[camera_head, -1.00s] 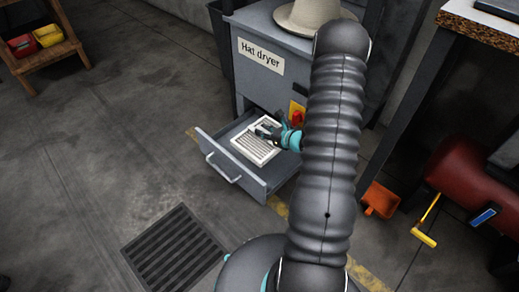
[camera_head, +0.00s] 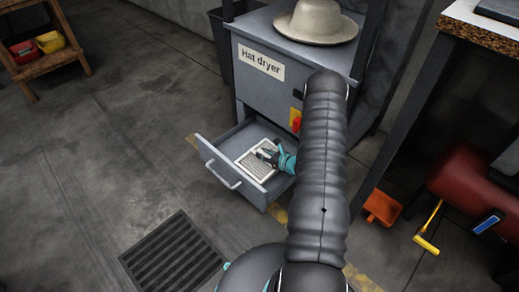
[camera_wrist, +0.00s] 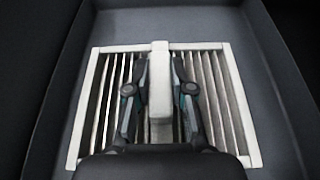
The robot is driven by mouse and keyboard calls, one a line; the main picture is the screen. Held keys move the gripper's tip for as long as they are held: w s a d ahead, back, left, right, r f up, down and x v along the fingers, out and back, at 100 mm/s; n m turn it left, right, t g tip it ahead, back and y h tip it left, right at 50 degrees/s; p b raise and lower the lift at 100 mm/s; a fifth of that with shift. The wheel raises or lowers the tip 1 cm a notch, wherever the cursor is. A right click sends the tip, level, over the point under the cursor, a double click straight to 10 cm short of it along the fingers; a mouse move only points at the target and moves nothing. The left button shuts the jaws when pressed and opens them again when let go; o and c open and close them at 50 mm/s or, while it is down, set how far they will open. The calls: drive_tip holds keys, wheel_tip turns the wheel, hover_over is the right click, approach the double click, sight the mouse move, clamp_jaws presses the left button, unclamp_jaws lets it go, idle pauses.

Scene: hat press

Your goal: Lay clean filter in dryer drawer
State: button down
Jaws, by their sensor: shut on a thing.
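The clean filter is a white-framed slatted panel (camera_head: 251,163) with pale pleats and a raised bar across its middle. It lies flat within the open dryer drawer (camera_head: 225,145) of the grey hat dryer (camera_head: 262,90). In the wrist view the filter (camera_wrist: 98,110) sits over the dark drawer floor (camera_wrist: 268,95). My gripper (camera_head: 268,156) is low inside the drawer. In the wrist view my gripper (camera_wrist: 160,85) has one finger on each side of the central bar, shut on it. Whether the filter fully rests on the floor is hard to tell.
A felt hat (camera_head: 315,22) sits on top of the dryer. A red switch (camera_head: 295,122) is on its front, right of the drawer. A floor grate (camera_head: 172,252) lies at front left. An orange dustpan (camera_head: 383,207) and red tank (camera_head: 470,180) stand at right.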

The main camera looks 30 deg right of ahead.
drive_tip(key=shift+w+d, duration=0.1)
drive_tip(key=shift+w, duration=0.55)
drive_tip(key=w, duration=0.1)
drive_tip(key=w+f, duration=0.1)
drive_tip(key=w, duration=0.1)
drive_tip(key=shift+w+d, duration=0.1)
drive_tip(key=shift+w, duration=0.05)
drive_tip(key=shift+f, duration=0.1)
drive_tip(key=shift+f, duration=0.15)
drive_tip(key=c, duration=1)
unclamp_jaws()
